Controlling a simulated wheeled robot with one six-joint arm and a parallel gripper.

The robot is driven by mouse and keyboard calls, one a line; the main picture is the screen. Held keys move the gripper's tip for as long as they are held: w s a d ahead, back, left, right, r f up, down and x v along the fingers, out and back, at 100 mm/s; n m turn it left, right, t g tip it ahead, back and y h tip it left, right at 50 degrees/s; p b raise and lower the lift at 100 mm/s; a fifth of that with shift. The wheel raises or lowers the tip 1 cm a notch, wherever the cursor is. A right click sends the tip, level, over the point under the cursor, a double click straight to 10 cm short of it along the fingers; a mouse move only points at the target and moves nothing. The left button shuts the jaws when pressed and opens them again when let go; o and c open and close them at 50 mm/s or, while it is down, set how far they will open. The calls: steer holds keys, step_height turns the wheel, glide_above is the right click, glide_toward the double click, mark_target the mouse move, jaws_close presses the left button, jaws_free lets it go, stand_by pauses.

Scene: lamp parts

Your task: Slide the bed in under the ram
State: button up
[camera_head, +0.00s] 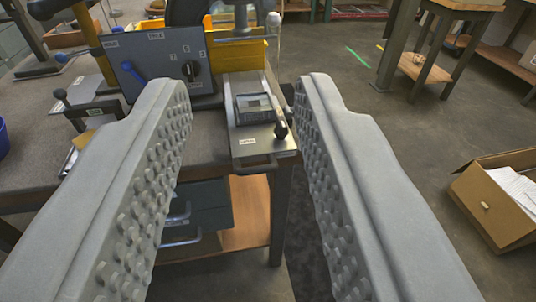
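My gripper (245,90) is open and empty, its two grey studded fingers spread wide in front of the bench. Between the fingertips, beyond them, a long flat grey slide that looks like the bed (241,137) runs back toward a yellow machine body (237,52). Its near end has a bar handle (256,166) and lies at the bench's front edge. A grey upright part with a crossbar (240,32), possibly the ram, stands behind at the top. The fingers do not appear to touch the bed.
A grey panel with a blue lever (133,72) and a black dial (190,70) stands left of the bed. A black-handled lever (91,109) is farther left. An open cardboard box (500,197) lies right; floor between is clear.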

steer(key=w+f+m+g, duration=0.1)
steer(key=w+m+g, duration=0.4)
steer(key=w+m, duration=0.15)
steer(key=m+g, duration=1)
glide_toward(256, 167)
steer(key=x, duration=0.8)
steer(key=shift+c, duration=0.2)
jaws_close()
